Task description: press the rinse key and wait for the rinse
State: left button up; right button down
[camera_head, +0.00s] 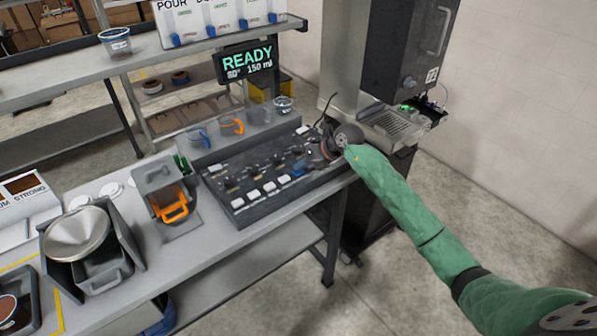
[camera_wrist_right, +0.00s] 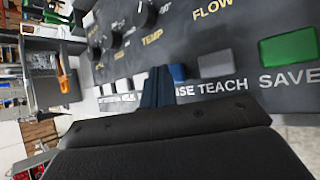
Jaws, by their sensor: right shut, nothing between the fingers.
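The dark control panel (camera_head: 262,178) lies on the bench with a row of keys along its front edge. My right gripper (camera_wrist_right: 158,88) is shut and empty. Its fingertips cover the area just left of and below the blue key in the wrist view; I cannot tell whether they touch the panel. The display (camera_head: 248,62) reads READY, 80°, 150 ml. My left gripper is not in view.
Beside the blue key are white keys on the left, a grey teach key (camera_wrist_right: 214,65) and a green save key (camera_wrist_right: 288,47). Knobs stand behind them. A dispensing machine (camera_head: 400,60) is at the right. Cups (camera_head: 231,125) stand behind the panel. An orange-handled container (camera_head: 170,205) stands left.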

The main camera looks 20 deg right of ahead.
aim_at(300, 171)
jog(key=shift+s+d+f+b, duration=0.15)
jog(key=shift+s+f+b, duration=0.1)
jog(key=shift+f+b, duration=0.45)
dwell(0.4)
dwell(0.5)
jog(key=shift+w+a+r, duration=0.2)
jog(key=shift+w+r, duration=0.1)
jog(key=shift+r, duration=0.4)
jog(key=shift+r, duration=0.1)
jog(key=shift+w+a+r+p, duration=0.1)
jog(key=shift+r+p, duration=0.4)
jog(key=shift+r, duration=0.25)
jog(key=shift+w+a+r+p, duration=0.1)
jog(key=shift+r+p, duration=0.35)
jog(key=shift+r, duration=0.3)
jog(key=shift+s+r+p, duration=0.1)
jog(key=shift+r+p, duration=0.35)
jog(key=shift+r, duration=0.6)
